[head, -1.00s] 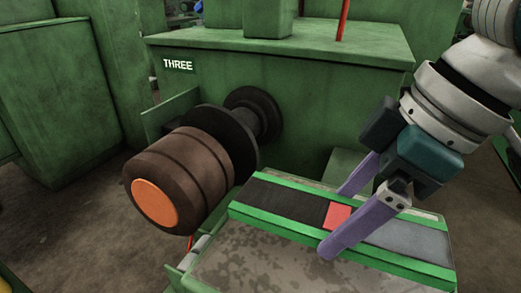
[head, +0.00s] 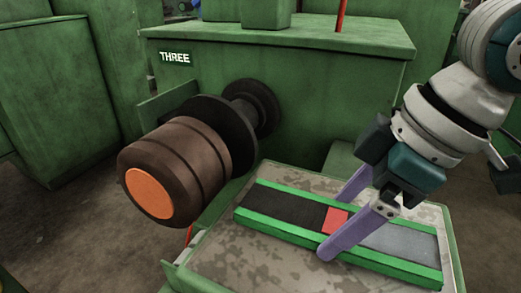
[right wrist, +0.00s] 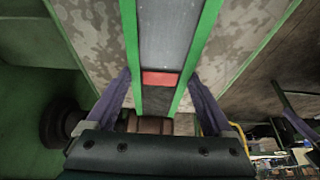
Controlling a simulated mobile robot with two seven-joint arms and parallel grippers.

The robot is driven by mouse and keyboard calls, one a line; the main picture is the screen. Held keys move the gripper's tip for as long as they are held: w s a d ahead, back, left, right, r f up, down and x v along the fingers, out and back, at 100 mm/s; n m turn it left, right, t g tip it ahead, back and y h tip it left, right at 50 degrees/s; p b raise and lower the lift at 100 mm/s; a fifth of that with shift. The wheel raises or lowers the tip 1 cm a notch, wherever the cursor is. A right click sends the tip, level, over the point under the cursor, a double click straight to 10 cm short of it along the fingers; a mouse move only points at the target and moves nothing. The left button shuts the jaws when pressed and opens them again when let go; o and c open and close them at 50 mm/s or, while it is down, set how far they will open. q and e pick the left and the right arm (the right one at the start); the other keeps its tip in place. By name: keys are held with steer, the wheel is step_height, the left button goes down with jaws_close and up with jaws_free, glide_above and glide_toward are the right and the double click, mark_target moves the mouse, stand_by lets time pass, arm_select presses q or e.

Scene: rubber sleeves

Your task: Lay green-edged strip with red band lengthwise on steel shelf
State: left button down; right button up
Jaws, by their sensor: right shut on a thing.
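The green-edged strip (head: 285,206) has a black part on the left, a red band (head: 335,220) and a grey part on the right. My right gripper (head: 337,226) has its purple fingers across the strip at the red band, shut on its two green edges. The strip lies along the length of the steel shelf (head: 225,252), over its stained top; I cannot tell whether it touches. In the right wrist view the strip (right wrist: 165,35) runs straight up between the fingers, with the shelf (right wrist: 95,30) on both sides. My left gripper is not in view.
A brown roller (head: 175,165) with an orange end juts out left of the shelf. The green machine marked THREE (head: 300,95) stands behind. Bare shelf top shows in front of and behind the strip.

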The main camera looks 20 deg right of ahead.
steer(key=o, duration=1.3)
steer(key=p+v, duration=0.2)
steer(key=v, duration=0.8)
steer(key=shift+m+t, duration=0.6)
steer(key=shift+m, duration=0.1)
steer(key=a+f+p, duration=0.1)
steer(key=a, duration=0.1)
steer(key=s+a+f+p, duration=0.1)
steer(key=a, duration=0.1)
steer(key=s+a+f+p, duration=0.1)
steer(key=a, duration=0.1)
steer(key=shift+s+a+f+p, duration=0.1)
steer(key=shift+a+f+p, duration=0.05)
steer(key=shift+a+p, duration=0.2)
steer(key=s+m, duration=0.1)
steer(key=s, duration=0.1)
steer(key=s+d+f+m+h+p, duration=0.1)
steer(key=s+m, duration=0.1)
steer(key=s+f+m+g+h+p, duration=0.1)
steer(key=s, duration=0.1)
steer(key=shift+s+d+m, duration=0.3)
steer(key=shift+d, duration=0.1)
steer(key=shift+h, duration=0.4)
steer(key=r+p, duration=1.8)
steer(key=p, duration=0.1)
steer(key=r+p, duration=1.9)
steer(key=shift+s+d+r, duration=0.2)
steer(key=shift+r, duration=0.1)
